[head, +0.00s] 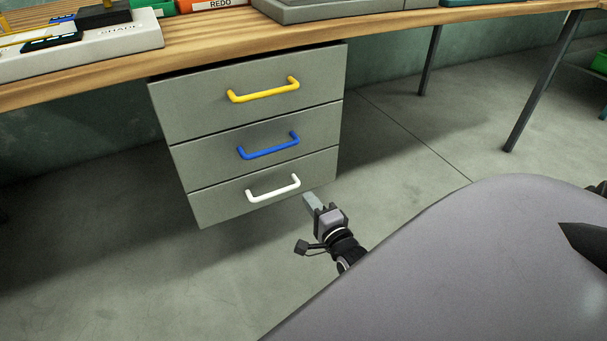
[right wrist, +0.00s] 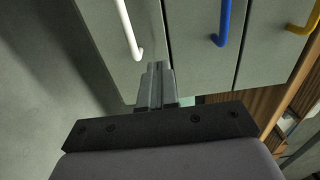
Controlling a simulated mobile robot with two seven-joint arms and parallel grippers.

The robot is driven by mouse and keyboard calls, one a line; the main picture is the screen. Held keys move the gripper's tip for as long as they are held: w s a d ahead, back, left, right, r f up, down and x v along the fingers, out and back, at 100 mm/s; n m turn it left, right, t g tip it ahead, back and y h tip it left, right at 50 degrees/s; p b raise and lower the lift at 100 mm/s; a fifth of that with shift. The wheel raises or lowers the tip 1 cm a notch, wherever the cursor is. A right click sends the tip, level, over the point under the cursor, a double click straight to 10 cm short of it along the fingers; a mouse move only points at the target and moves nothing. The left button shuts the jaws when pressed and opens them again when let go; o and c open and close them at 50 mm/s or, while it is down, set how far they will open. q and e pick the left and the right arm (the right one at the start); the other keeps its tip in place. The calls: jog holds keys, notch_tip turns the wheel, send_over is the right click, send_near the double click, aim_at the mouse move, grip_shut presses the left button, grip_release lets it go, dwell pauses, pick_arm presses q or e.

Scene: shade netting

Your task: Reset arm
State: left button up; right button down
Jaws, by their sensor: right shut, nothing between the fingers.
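The fingers are apart from the white handle (head: 273,188), which also shows in the right wrist view (right wrist: 128,28). A grey drawer unit (head: 250,115) hangs under the bench, its drawers closed. It has a yellow handle (head: 263,90) on top and a blue handle (head: 268,146) in the middle. My left gripper is not in view.
The wooden bench top (head: 205,42) runs above the drawers. A white tray (head: 110,40) and an orange box marked REDO (head: 212,4) are on it. A bench leg (head: 530,100) stands at the right. The concrete floor (head: 130,270) is clear.

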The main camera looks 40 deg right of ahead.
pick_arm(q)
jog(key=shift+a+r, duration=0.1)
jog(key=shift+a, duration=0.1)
pick_arm(e)
jog(key=shift+v, duration=0.95)
jog(key=shift+a, duration=0.1)
